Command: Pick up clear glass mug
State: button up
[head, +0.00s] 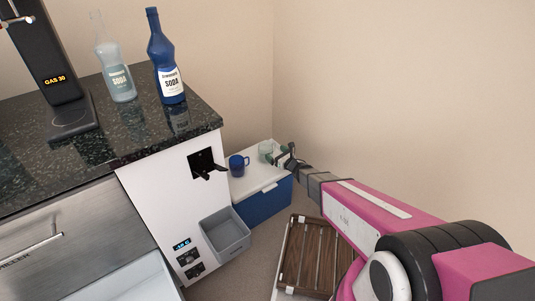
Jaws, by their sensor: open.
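A clear glass mug with a pale greenish tint (265,150) stands on the white lid of a blue cooler (264,204), near its back. My gripper (280,156) is at the end of my pink and black arm, just right of the mug, with its fingers toward it. The gripper is open. It looks close to the mug's right side, but I cannot tell whether the mug is between the fingers or touched by them. The dark fingers are small in the picture.
A blue mug (237,166) stands on the lid, left of the clear one. The white cabinet with a black stone counter (130,125) rises to the left, with a black tap (208,165) jutting out. A grey bin (225,235) and wooden slatted crate (304,252) are lower down.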

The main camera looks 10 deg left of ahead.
aim_at(271, 150)
jog(key=x, duration=0.2)
jog(key=shift+w+a, duration=0.25)
jog(key=shift+a, duration=0.05)
jog(key=x, duration=0.4)
jog(key=shift+d+f, duration=0.1)
jog(key=shift+f, duration=0.3)
jog(key=shift+w+a, duration=0.3)
jog(key=shift+a, duration=0.15)
jog(key=shift+r, duration=0.1)
jog(key=c, duration=1.2)
